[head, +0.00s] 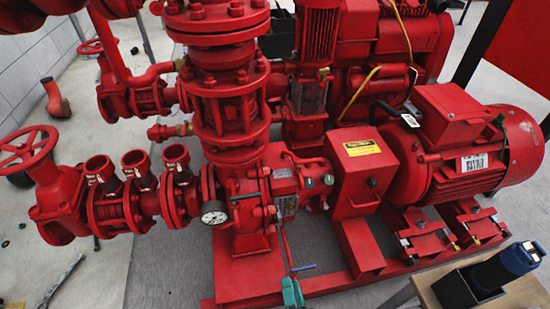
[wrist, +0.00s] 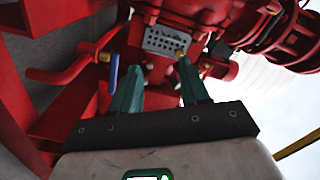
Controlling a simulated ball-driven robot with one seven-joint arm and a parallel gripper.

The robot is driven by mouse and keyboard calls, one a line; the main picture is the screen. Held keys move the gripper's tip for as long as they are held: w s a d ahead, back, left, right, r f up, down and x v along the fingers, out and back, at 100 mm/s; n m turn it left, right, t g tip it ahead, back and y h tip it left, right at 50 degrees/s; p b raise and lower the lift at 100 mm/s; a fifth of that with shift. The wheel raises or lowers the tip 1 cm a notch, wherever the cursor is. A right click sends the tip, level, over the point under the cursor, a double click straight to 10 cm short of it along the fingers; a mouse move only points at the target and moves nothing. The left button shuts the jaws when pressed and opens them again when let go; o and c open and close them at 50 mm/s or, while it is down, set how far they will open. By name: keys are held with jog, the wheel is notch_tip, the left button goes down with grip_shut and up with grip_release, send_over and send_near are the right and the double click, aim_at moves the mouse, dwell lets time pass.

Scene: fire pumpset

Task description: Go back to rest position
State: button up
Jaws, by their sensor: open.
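My gripper shows in the wrist view (wrist: 162,84) with its two green fingers apart and nothing between them. In the head view only a green part of my gripper (head: 292,292) shows at the bottom edge, in front of the red pump frame. The red pump (head: 250,190) stands just beyond the fingers. A small blue lever (head: 303,267) is close above the gripper in the head view. The blue lever also shows beside the left finger in the wrist view (wrist: 114,72). I cannot tell whether the finger touches it.
A red motor (head: 475,150) sits at the right on the red base frame (head: 365,250). A wooden table (head: 520,292) with a dark blue and black device (head: 500,272) is at the bottom right. A pressure gauge (head: 214,212) and handwheel (head: 28,147) are at the left. Grey floor (head: 165,265) lies open at lower left.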

jog(key=s+d+r+n+g+h, duration=0.2)
jog(key=s+d+r+n+g, duration=0.35)
jog(key=s+d+g, duration=0.5)
jog(key=s+d+r+n+g+h, duration=0.2)
jog(key=s+d+r+n+g, duration=0.35)
jog(key=d, duration=0.75)
notch_tip(320, 180, up, 29)
jog(key=s+m+p, duration=0.1)
jog(key=s+p, duration=0.1)
jog(key=p, duration=2.7)
jog(key=shift+s+a+g, duration=0.25)
jog(key=shift+s+g, duration=0.05)
